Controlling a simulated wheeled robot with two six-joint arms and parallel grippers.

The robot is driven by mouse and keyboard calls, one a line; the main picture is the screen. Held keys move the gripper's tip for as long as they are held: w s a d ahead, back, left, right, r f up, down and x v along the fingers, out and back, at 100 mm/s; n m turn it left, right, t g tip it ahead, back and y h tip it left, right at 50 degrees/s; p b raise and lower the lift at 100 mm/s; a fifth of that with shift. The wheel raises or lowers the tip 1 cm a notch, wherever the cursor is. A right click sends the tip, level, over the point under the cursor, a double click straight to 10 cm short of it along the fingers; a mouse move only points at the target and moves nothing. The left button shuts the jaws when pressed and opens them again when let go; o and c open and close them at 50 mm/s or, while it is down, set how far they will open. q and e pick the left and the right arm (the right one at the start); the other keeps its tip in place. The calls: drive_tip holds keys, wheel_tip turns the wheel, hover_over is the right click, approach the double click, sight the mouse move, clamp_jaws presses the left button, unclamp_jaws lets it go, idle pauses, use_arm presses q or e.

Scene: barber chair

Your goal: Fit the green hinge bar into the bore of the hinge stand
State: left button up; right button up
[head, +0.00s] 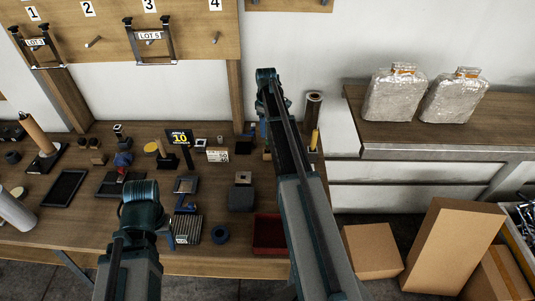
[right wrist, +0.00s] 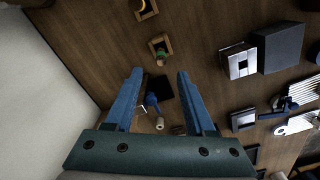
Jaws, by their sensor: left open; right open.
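In the right wrist view, a small green piece (right wrist: 162,56), likely the green hinge bar, sits at a square wooden frame (right wrist: 153,43). I cannot tell whether this frame is the hinge stand, and no bore shows clearly. My right gripper (right wrist: 156,75) is open and empty; its blue fingers are spread above the table, with the green piece beyond their tips. In the head view, my right gripper (head: 259,128) is mostly hidden by its arm.
The wooden table (head: 60,225) is crowded with small parts. A tall tube (head: 312,108) stands right of my right arm. Cardboard boxes (head: 452,248) stand on the floor at right.

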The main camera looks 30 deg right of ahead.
sight(267, 144)
use_arm(q)
drive_tip(key=shift+f+b, duration=1.15)
drive_tip(key=shift+f, duration=0.55)
use_arm(e)
drive_tip(key=shift+f, duration=1.7)
use_arm(q)
drive_tip(key=shift+f, duration=0.1)
use_arm(e)
drive_tip(key=shift+f, duration=0.1)
drive_tip(key=f+b, duration=0.5)
drive_tip(key=shift+s+f, duration=0.1)
drive_tip(key=shift+s, duration=0.15)
use_arm(q)
wheel_tip(267, 144, down, 5)
use_arm(e)
clamp_jaws()
